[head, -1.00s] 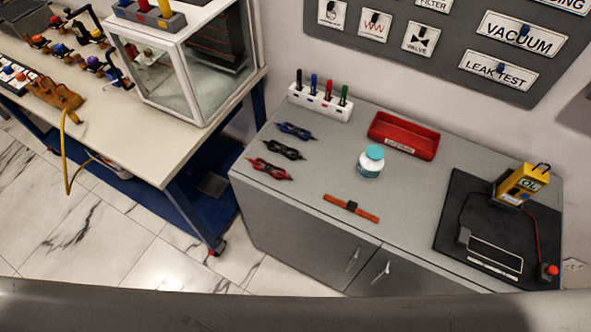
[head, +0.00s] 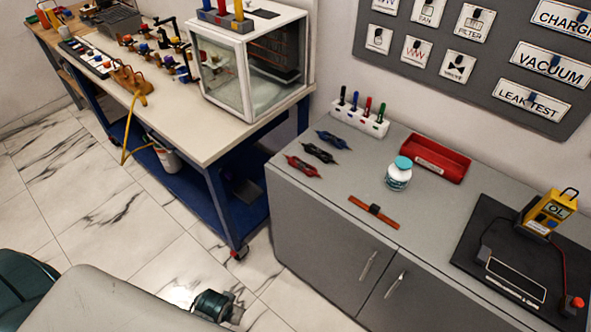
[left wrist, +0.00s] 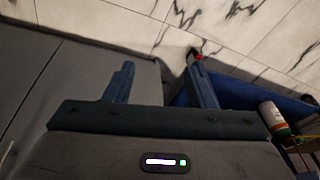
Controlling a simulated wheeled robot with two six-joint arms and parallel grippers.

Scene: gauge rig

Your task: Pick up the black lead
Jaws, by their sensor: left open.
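The black lead (head: 319,153) lies on the grey cabinet top (head: 345,175) near its left end, between a blue lead (head: 333,139) and a red lead (head: 303,167). It is a coiled, dark bundle lying flat, and nothing touches it. My left gripper (left wrist: 160,62) shows in the left wrist view with its two fingers wide apart and nothing between them. Floor and a grey cabinet side show beyond it, and no lead is in that view. My right gripper is in neither view.
A blue-framed workbench (head: 180,115) stands to the left, a gap apart.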

